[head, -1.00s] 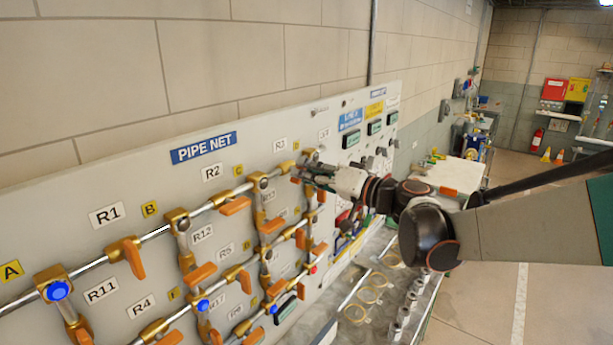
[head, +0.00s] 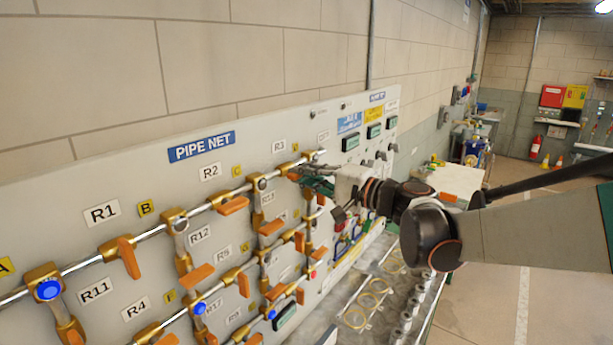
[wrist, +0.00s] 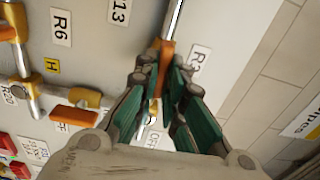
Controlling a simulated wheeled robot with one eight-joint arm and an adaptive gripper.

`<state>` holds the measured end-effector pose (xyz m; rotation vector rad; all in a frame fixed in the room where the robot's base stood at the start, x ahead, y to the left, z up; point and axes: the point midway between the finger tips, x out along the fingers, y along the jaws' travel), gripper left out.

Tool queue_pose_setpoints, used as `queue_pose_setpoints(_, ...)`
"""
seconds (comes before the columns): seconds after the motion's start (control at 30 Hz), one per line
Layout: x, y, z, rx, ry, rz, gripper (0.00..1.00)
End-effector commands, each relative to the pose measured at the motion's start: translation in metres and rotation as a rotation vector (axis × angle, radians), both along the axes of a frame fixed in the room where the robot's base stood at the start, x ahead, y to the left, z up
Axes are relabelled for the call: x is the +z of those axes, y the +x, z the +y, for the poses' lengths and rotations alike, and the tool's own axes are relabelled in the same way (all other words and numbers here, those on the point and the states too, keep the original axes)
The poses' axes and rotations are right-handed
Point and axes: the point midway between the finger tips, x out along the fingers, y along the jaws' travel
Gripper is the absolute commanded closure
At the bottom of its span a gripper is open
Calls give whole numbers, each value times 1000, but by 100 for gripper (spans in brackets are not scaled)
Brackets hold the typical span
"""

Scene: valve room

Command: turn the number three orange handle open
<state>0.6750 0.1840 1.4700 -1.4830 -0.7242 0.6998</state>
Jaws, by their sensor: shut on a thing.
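The number three orange handle (wrist: 164,58) sits on the upper pipe beside the R3 label (wrist: 198,62). In the wrist view it runs roughly in line with the silver pipe (wrist: 174,18), between the green-padded fingers. My gripper (wrist: 160,92) is shut on it; the fingers hide part of the handle and valve body. In the head view my gripper (head: 307,182) is at the upper right end of the pipe net, below the R3 label (head: 279,146). The handle's exact angle is hard to tell there.
Other orange handles crowd the panel, among them the R2 handle (head: 234,206) to the left and several below. Blue knobs (head: 48,290) mark some joints. A bench with rings (head: 373,300) lies below the panel. Open floor (head: 500,290) is at right.

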Motion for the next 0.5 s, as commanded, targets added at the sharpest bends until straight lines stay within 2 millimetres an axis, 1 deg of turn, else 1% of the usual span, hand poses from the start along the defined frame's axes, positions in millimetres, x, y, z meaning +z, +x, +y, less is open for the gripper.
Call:
queue_pose_setpoints(0.2, -1, 0, 0, -1, 25, 34, 100)
queue_pose_setpoints(0.5, -1, 0, 0, -1, 30, 40, 100)
